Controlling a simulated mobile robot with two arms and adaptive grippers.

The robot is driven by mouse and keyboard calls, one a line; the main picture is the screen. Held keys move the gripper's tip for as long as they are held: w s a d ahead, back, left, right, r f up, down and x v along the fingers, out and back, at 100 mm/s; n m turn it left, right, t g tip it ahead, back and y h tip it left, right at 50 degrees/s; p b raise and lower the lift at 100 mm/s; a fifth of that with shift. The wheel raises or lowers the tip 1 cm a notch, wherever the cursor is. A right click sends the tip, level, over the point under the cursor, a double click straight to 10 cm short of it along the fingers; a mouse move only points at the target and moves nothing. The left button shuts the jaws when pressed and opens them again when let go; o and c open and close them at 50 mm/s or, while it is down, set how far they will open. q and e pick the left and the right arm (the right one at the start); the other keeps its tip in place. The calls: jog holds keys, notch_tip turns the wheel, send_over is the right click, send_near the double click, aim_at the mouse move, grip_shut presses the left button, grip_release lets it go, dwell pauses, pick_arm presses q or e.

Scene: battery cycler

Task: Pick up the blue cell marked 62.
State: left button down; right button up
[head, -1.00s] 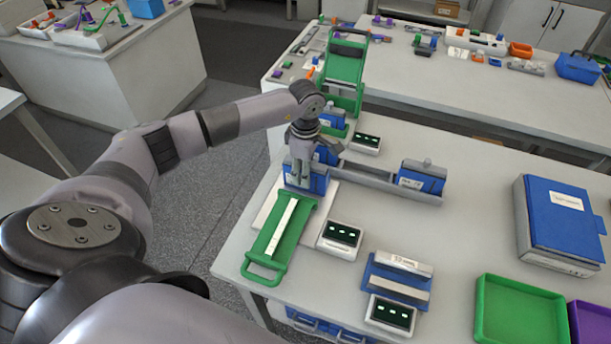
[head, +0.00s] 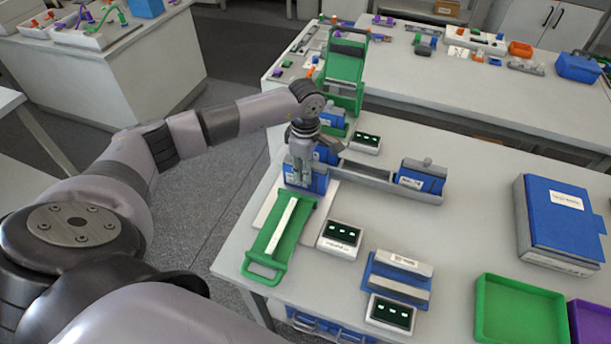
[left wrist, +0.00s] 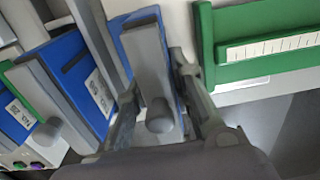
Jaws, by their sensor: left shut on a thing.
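My left gripper (head: 298,182) points down at the left end of the grey rack and is shut on a blue cell (head: 319,181). In the left wrist view the gripper (left wrist: 163,125) has its fingers on both sides of this cell's grey top and round knob (left wrist: 160,116). The held cell's number cannot be read. Another blue cell (head: 421,178) stands at the rack's right end. In the left wrist view, a labelled blue cell (left wrist: 72,80) stands beside the held one. My right gripper is not in view.
The grey rack (head: 370,176) has an empty stretch between its ends. A green-handled tray (head: 281,238) lies in front of the gripper, with a small display box (head: 341,240) beside it. A blue case (head: 560,225) and green bin (head: 518,312) are at right.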

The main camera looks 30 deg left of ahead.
pick_arm(q)
jog(key=shift+w+r, duration=0.1)
jog(key=shift+r, duration=0.15)
